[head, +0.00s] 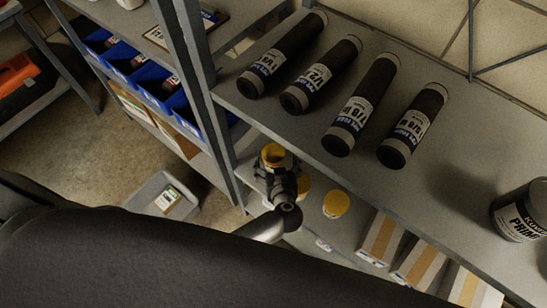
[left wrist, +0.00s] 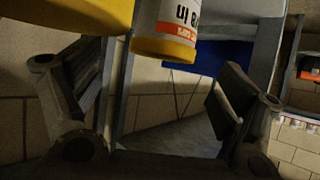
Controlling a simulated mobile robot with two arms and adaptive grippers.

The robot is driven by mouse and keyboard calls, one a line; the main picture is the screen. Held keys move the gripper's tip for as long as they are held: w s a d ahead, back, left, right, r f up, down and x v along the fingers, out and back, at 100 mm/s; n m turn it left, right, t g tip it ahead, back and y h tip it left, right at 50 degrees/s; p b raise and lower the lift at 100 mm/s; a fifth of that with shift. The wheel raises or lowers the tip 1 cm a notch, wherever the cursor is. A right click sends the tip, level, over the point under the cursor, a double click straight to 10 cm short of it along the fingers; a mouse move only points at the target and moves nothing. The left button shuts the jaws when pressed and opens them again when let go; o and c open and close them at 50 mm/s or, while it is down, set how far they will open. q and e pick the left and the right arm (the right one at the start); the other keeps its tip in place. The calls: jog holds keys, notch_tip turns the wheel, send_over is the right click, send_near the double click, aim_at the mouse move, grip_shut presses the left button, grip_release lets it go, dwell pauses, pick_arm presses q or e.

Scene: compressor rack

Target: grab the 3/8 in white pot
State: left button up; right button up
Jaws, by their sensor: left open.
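Several pots with yellow lids stand on the lower shelf in the head view: one white pot (head: 273,156) at my left gripper (head: 280,172), one lid (head: 303,188) partly hidden behind the gripper, and another lid (head: 336,204) to the right. In the left wrist view, a white pot (left wrist: 165,28) with a yellow lid appears upside down at the top, above the gap between the open fingers. Its label is cut off; I read only "8 in". A large yellow lid (left wrist: 80,12) is close at upper left. I cannot tell whether the fingers touch any pot.
Several black cylinders (head: 320,72) lie on the upper shelf (head: 445,190), above and right of my gripper. A primer can (head: 520,212) stands at its right. Striped boxes (head: 382,238) sit on the lower shelf. Blue bins (head: 160,92) are at left; a grey tray (head: 150,190) is on the floor.

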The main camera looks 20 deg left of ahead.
aim_at(274, 156)
pick_arm(q)
jog(key=x, duration=0.4)
jog(key=shift+w+a+f+b, duration=0.1)
jog(key=shift+a+f+b, duration=0.05)
jog(key=shift+f+b, duration=0.15)
jog(key=shift+r, duration=0.1)
jog(key=shift+c, duration=0.3)
jog(key=c, duration=1.2)
jog(key=shift+r, duration=0.1)
